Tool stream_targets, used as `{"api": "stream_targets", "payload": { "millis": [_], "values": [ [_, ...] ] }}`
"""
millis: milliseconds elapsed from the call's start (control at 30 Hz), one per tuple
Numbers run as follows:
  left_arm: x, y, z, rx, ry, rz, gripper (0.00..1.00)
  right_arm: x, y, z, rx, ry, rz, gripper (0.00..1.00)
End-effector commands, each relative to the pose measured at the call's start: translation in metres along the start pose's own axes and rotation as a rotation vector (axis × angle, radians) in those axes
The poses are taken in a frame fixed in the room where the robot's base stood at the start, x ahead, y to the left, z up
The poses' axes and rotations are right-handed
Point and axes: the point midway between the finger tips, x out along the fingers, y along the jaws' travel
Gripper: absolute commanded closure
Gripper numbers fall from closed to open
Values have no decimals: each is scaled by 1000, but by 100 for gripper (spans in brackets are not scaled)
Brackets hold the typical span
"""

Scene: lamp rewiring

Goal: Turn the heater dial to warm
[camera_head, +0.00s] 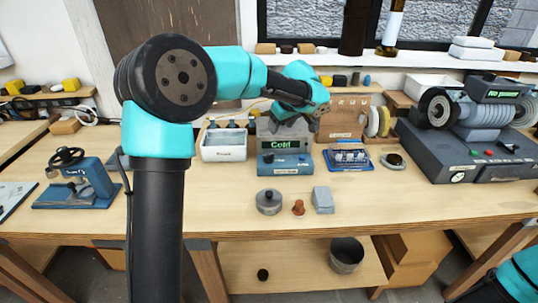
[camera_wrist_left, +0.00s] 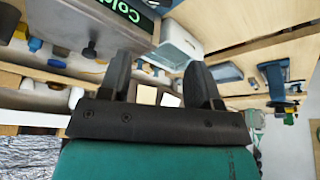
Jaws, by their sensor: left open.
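The heater (camera_head: 272,165) is a blue and grey box near the middle of the bench, and its green display (camera_head: 285,144) reads "Cold". In the left wrist view the display (camera_wrist_left: 125,12) shows at the top edge, cut off and tilted. I cannot make out the heater dial in either view. My left gripper (camera_head: 290,120) is just above and behind the display in the head view and hides part of the heater's top. In the left wrist view the left gripper (camera_wrist_left: 160,78) has its two fingers apart with nothing between them. My right gripper is not in view.
A white tray (camera_head: 224,154) stands left of the heater, and a blue tray (camera_head: 348,163) with small parts stands to its right. A round metal tin (camera_head: 269,202), a small brown piece (camera_head: 298,207) and a grey block (camera_head: 323,200) lie in front. A large grey machine (camera_head: 470,150) fills the right side.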

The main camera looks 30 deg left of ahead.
Motion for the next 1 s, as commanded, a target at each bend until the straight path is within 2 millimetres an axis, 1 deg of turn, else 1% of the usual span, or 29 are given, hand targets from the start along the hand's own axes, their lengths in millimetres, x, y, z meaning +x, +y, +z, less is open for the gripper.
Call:
{"api": "stream_targets", "payload": {
  "millis": [167, 267, 1000],
  "values": [
    [11, 0, 0, 1, 0, -1, 43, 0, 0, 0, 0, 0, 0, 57],
    [23, 0, 0, 1, 0, -2, 43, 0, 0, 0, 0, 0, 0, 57],
    [147, -1, 0, 1, -2, -2, 43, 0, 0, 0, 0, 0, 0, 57]
  ]
}}
